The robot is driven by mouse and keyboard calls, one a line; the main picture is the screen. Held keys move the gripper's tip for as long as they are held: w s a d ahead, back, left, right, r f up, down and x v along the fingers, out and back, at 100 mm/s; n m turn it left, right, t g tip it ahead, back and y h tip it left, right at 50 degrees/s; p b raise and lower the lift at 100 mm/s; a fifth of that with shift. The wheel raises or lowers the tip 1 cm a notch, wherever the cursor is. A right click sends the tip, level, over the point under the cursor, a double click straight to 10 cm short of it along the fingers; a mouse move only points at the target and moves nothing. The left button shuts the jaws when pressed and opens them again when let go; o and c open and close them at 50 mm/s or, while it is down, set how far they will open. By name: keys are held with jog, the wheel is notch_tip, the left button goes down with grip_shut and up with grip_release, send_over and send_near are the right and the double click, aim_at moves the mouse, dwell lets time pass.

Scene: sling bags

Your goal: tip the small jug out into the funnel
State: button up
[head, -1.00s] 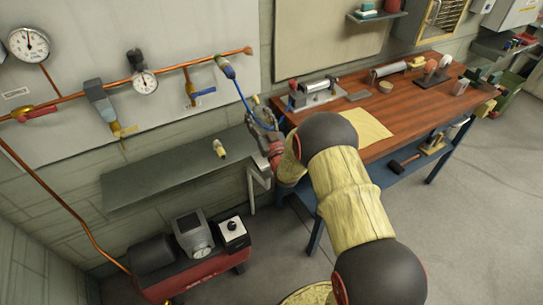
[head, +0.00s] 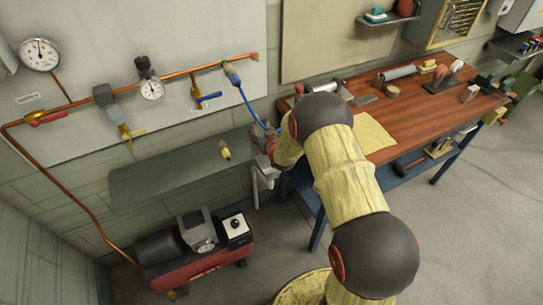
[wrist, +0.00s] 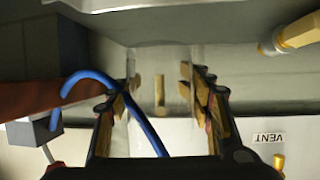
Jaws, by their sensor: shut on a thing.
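I see no small jug and no funnel in either view. My gripper (wrist: 160,90) shows in the wrist view with its two fingers on either side of a pale, seemingly see-through thing (wrist: 165,60); I cannot tell what it is. A short brass-coloured piece (wrist: 160,95) shows between the fingers.
A grey shelf (head: 165,178) on the wall bears a small brass fitting (head: 225,150). Below stands a red compressor (head: 190,262). A wooden workbench (head: 410,125) with tools and a yellow sheet (head: 372,132) is at right. Copper piping (head: 85,112) with gauges and valves lines the wall.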

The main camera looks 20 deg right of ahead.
aim_at(259, 124)
dwell(0.4)
jog(key=shift+r+p, duration=0.6)
jog(key=shift+r, duration=0.9)
jog(key=shift+s+f, duration=0.1)
